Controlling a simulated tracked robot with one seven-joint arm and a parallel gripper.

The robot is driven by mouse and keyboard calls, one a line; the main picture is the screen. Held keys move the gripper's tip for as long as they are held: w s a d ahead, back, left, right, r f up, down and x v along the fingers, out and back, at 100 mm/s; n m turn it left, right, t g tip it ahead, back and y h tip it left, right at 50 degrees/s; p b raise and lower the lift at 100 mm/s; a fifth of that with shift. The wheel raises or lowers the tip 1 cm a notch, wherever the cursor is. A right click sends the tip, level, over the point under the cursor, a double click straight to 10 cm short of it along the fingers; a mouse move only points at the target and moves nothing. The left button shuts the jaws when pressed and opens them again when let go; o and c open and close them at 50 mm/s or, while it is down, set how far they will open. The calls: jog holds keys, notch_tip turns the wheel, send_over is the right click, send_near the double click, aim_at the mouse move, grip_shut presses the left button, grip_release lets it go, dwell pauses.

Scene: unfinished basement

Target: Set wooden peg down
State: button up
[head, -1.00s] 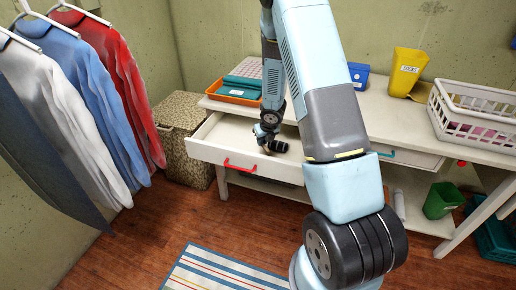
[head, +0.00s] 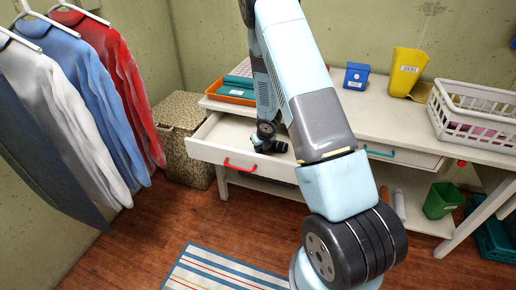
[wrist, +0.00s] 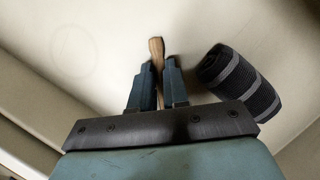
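The wooden peg (wrist: 157,48) shows in the wrist view, standing out past the fingertips of my gripper (wrist: 158,75). The two blue fingers are shut on it, one on each side. The pale drawer floor lies beyond the peg; I cannot tell whether the peg touches it. In the head view, my gripper is down inside the open drawer (head: 205,152), which has a red handle. The fingers and the peg are hidden there behind my wrist.
A dark striped roll (wrist: 240,82) lies in the drawer, close to the right of my fingers. Drawer walls rise around my gripper. An orange tray (head: 236,98), a blue box (head: 356,76), a yellow bin (head: 407,72) and a white basket (head: 470,122) stand on the table.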

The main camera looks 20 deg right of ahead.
jog(key=o, duration=0.4)
jog(key=shift+o, duration=0.2)
jog(key=s+d+r+m+t+h, duration=0.15)
jog(key=s+r+m, duration=0.4)
jog(key=r, duration=0.65)
jog(key=s+d+r+m+h, duration=0.15)
jog(key=s+r+m, duration=0.25)
jog(key=r+m, duration=0.55)
jog(key=s+d+r+m+h, duration=0.15)
jog(key=s+r+m, duration=0.3)
jog(key=r, duration=1.05)
jog(key=s+a+r+m+y, duration=0.1)
jog(key=s+a+r+m, duration=0.1)
jog(key=s+m, duration=0.4)
jog(key=s+a+r+m+y, duration=0.1)
jog(key=s+a+r+m, duration=0.1)
jog(key=s+r+m, duration=0.3)
jog(key=s+a+r+m+y, duration=0.2)
jog(key=s+m, duration=0.5)
jog(key=s, duration=0.5)
jog(key=shift+s+a+r, duration=0.3)
jog(key=shift+a+r, duration=0.25)
jog(key=shift+r, duration=0.1)
